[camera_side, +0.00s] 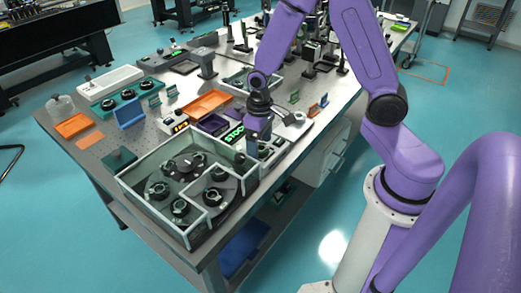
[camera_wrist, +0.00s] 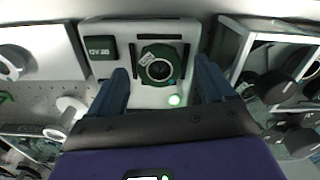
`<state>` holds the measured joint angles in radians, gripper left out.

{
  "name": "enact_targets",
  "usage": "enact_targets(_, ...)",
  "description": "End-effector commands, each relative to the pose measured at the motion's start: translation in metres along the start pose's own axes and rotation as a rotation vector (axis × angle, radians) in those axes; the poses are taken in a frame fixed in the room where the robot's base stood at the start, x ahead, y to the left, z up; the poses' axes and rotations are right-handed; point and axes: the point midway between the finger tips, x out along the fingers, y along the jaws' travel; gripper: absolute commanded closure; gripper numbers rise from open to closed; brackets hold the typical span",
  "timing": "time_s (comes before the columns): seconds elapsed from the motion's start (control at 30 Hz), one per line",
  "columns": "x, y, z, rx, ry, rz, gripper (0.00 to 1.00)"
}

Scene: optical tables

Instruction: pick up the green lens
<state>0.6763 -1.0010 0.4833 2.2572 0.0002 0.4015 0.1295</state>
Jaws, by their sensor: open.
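The green lens (camera_wrist: 161,64), a dark round glass in a green mount with a small white label, sits on a white holder (camera_wrist: 140,96) in the wrist view. My gripper (camera_wrist: 163,76) is open, with one blue finger on each side of the lens in that picture. Nothing is between the fingers that I can see being held, and I cannot tell the height gap to the lens. In the side view my gripper (camera_side: 258,148) points down near the table's right edge, beside a green lit STOCK sign (camera_side: 234,134). The lens cannot be made out there.
A clear-walled case (camera_side: 149,208) with several dark round mounts stands in front of my gripper; its wall shows at right in the wrist view. An orange tray (camera_side: 206,104) and a white pad (camera_side: 292,132) with a ring lie nearby. The table is crowded.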

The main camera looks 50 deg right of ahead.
Motion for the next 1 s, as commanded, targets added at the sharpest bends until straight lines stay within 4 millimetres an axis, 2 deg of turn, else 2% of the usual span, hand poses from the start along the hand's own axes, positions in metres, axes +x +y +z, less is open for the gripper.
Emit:
enact_targets(0.33,0.0052,0.0000,0.0000,0.000,0.001,0.000,0.18)
enact_targets(0.5,0.0051,0.0000,0.0000,0.000,0.000,0.000,0.73)
enact_targets(0.53,0.0051,0.0000,0.0000,0.000,0.000,0.000,0.79)
enact_targets(1.0,-0.0020,-0.0001,-0.0010,0.000,0.004,-0.001,0.79)
